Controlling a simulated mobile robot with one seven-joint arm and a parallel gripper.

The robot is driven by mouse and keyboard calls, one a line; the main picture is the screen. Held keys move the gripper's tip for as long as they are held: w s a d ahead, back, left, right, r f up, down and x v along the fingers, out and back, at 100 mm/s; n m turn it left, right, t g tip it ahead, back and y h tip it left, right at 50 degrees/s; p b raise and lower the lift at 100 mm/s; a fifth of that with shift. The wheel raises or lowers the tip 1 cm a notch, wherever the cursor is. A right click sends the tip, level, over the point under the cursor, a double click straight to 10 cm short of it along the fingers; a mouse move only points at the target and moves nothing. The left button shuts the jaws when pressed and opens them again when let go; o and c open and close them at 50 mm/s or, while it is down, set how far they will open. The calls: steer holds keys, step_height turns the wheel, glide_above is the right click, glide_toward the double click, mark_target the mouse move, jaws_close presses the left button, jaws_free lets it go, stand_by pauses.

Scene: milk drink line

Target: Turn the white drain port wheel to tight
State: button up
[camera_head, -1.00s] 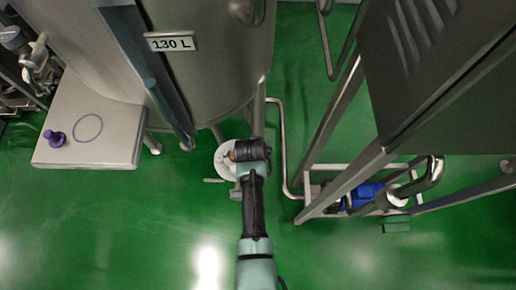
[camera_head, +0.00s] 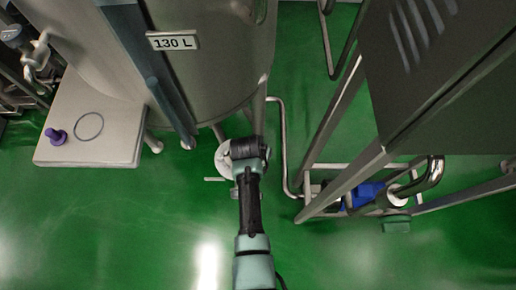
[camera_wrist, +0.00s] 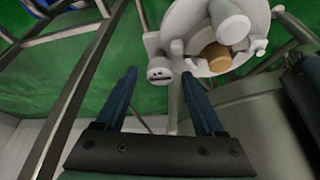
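A white round part that looks like the drain port wheel (camera_head: 222,160) is low beneath the steel tank, partly hidden behind my wrist. In the wrist view, a white round assembly (camera_wrist: 183,22) with a thick white stub and a tan centre fills the upper right. A small white round end piece (camera_wrist: 160,75) with dark marks lies between my fingertips in the picture; I cannot tell its depth. My gripper (camera_wrist: 158,76) is open, its two dark fingers apart. No grip on anything shows. The gripper's fingers are hidden in the head view.
The steel tank (camera_head: 215,75) marked 130 L stands behind the wheel. A pale platform (camera_head: 95,148) with a purple-topped piece (camera_head: 57,136) is at left. A metal frame and bent pipe (camera_head: 283,150) stand close at right. Green floor is open in front.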

steer(key=p+v, duration=0.3)
steer(key=v, duration=1)
stand_by(0.5)
steer(key=shift+f, duration=0.1)
